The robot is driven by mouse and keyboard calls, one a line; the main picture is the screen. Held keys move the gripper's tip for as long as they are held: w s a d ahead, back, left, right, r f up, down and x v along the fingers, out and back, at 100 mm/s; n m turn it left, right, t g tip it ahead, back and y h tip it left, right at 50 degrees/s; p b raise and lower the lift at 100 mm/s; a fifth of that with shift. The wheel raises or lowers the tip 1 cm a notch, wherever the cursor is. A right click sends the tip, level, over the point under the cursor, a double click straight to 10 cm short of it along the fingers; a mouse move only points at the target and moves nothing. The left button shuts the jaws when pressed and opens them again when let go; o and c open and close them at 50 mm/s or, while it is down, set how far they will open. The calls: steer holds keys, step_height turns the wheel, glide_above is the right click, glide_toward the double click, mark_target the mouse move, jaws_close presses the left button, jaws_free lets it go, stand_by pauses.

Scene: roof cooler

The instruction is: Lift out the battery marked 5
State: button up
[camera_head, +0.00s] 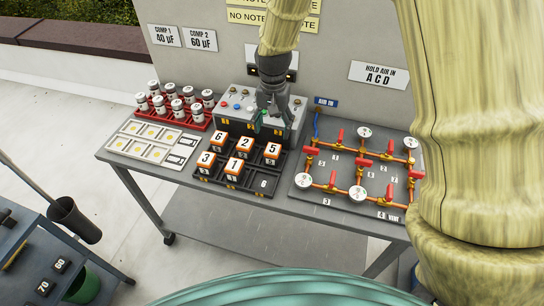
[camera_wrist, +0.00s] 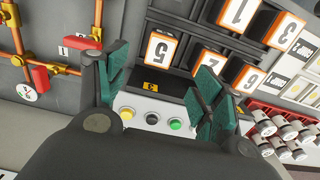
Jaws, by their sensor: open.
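The battery marked 5 (camera_head: 272,152) is an orange-edged block with a white top. It sits at the right end of the back row of a black rack (camera_head: 239,194). In the wrist view battery 5 (camera_wrist: 160,50) shows upside down, just beyond the fingertips and roughly between them. My gripper (camera_head: 264,118) hangs over the grey control box behind the rack, a little behind and above battery 5. In the wrist view my gripper (camera_wrist: 158,78) has its green-padded fingers spread wide, with nothing between them.
Batteries 2 (camera_head: 244,146) and 6 (camera_head: 218,140) share the back row. The control box (camera_head: 236,105) has buttons. A red-valved pipe panel (camera_head: 345,177) lies right; a red jar rack (camera_head: 190,122) lies left.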

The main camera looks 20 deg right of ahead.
steer(key=p, duration=0.2)
glide_above(273, 148)
steer(key=shift+s+a+f, duration=0.1)
steer(key=shift+s+f, duration=0.05)
steer(key=shift+f, duration=2.55)
steer(key=shift+f+p, duration=1.25)
steer(key=shift+f, duration=1.35)
steer(key=c, duration=1.2)
steer(key=shift+c, duration=0.7)
steer(key=shift+r, duration=0.15)
